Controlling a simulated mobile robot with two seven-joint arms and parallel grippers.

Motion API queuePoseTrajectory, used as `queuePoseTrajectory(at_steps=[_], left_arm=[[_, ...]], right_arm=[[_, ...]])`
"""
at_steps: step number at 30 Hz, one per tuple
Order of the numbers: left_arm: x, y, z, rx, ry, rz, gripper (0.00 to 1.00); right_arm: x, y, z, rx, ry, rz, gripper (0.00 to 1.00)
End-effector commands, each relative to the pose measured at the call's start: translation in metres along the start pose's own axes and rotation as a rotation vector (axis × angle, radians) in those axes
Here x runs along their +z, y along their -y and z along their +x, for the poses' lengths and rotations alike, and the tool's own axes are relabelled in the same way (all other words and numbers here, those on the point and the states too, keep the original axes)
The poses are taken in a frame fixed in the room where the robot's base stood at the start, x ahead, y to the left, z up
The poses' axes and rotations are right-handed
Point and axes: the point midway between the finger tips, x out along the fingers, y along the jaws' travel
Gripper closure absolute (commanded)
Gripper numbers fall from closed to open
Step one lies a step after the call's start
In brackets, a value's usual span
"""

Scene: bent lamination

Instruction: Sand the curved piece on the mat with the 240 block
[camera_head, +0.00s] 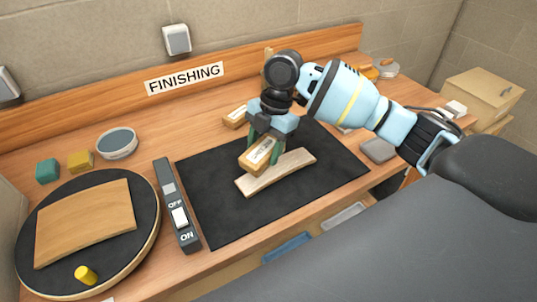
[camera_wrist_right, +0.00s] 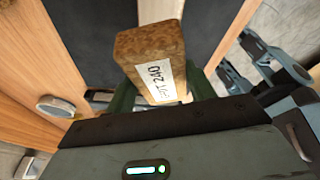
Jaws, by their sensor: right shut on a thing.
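The curved piece (camera_head: 290,169) is a pale, slightly bent wooden strip lying on the black mat (camera_head: 215,205). Part of it also shows beyond the block in the wrist view (camera_wrist_right: 160,11). My right gripper (camera_head: 266,148) is shut on the 240 block (camera_head: 257,161), a brown block with a white label. The label reads 240 in the wrist view (camera_wrist_right: 160,80). The block is over the left-middle part of the curved piece. I cannot tell whether they touch. My left gripper is not in view.
Another labelled block (camera_head: 236,117) sits behind the mat. At left, a round black disc (camera_head: 82,180) carries a curved wooden board (camera_head: 85,222) and a yellow peg (camera_head: 86,275). An ON/OFF switch strip (camera_head: 168,188) lies beside the mat. The mat's left part is clear.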

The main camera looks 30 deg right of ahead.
Motion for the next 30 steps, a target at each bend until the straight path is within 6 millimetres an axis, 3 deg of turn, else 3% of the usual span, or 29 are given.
queuePoseTrajectory(at_steps=[8,30], left_arm=[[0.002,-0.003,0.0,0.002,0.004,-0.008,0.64],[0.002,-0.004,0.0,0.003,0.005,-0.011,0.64]], right_arm=[[-0.011,-0.005,-0.021,0.004,0.0,0.008,0.67],[-0.011,-0.004,-0.019,0.002,-0.003,0.008,0.67]])
